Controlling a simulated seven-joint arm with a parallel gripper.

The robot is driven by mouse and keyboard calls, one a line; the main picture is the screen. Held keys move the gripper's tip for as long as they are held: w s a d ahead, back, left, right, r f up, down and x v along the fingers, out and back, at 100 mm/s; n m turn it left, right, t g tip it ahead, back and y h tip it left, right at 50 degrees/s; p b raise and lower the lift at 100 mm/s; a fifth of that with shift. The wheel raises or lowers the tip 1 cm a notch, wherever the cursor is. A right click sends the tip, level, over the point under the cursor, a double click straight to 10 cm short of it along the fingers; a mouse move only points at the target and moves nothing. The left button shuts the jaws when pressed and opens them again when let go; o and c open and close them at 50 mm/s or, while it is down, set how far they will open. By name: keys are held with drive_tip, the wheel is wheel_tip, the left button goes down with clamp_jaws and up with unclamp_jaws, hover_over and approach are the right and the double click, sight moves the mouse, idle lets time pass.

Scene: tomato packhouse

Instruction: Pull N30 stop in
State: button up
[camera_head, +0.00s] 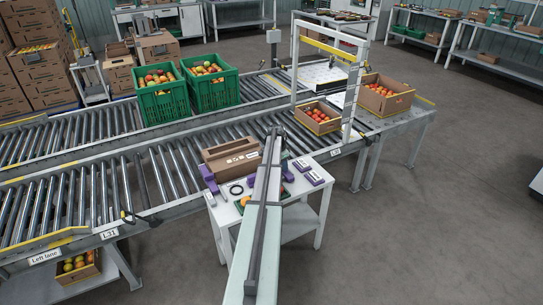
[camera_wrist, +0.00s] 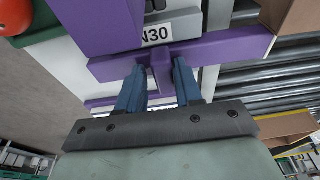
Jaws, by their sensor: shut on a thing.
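The purple N30 stop (camera_wrist: 220,50) fills the upper middle of the wrist view as a wide bar with a short stem. A white N30 label (camera_wrist: 157,34) sits on grey just behind the bar. My gripper (camera_wrist: 158,76) has its two blue fingers shut on the purple stem, one on each side. In the head view my arm reaches over a small white table beside the roller conveyor. The fingers and their hold are hidden there.
Purple parts (camera_head: 208,178) and purple-and-white blocks (camera_head: 314,177) lie on the white table (camera_head: 232,213). A brown carton (camera_head: 230,157) stands just left of my arm. Green crates (camera_head: 163,99) and a tomato box (camera_head: 318,118) are on the conveyor. The floor at right is clear.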

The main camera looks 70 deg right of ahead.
sight(291, 176)
drive_tip(key=shift+s+a+f, duration=0.25)
drive_tip(key=shift+s+a, duration=0.6)
drive_tip(key=shift+s, duration=0.1)
drive_tip(key=shift+s+a+f, duration=0.25)
drive_tip(key=shift+s+a, duration=0.6)
drive_tip(key=shift+s, duration=0.05)
drive_tip(key=shift+s+a+f, duration=0.25)
drive_tip(key=shift+s+a, duration=0.6)
drive_tip(key=shift+s, duration=0.1)
idle(2.1)
drive_tip(key=o, duration=0.8)
drive_tip(key=shift+w+d, duration=0.25)
idle(0.6)
drive_tip(key=shift+r, duration=0.2)
drive_tip(key=shift+v, duration=2.25)
drive_tip(key=shift+w+a, duration=0.1)
